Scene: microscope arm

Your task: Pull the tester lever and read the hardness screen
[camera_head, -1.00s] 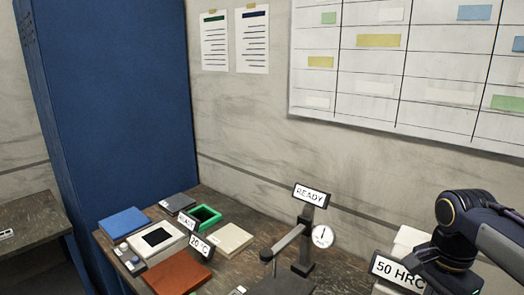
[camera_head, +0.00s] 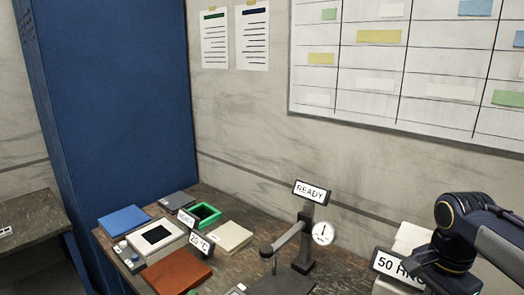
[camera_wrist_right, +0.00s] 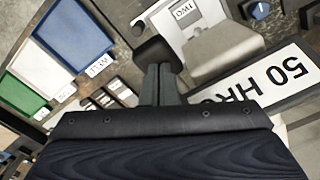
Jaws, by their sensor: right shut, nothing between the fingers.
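The hardness screen (camera_head: 391,264) stands at the right of the head view and reads 50 HR, its last letter covered by my right arm. In the right wrist view the screen (camera_wrist_right: 262,86) is upside down, beside the fingers. My right gripper (camera_wrist_right: 160,72) is shut and empty. Its fingertips are close to a dark rounded block (camera_wrist_right: 158,50); I cannot tell whether they touch it or whether it is the lever. The pale tester body (camera_head: 408,238) is partly hidden behind my right arm. My left gripper is not in view.
A dark stand with a READY sign (camera_head: 311,193) and round dial (camera_head: 323,233) stands left of the tester. Blue (camera_head: 124,221), green (camera_head: 205,215), cream (camera_head: 233,236) and rust-red (camera_head: 177,274) pads lie farther left with small devices. A wall is behind.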

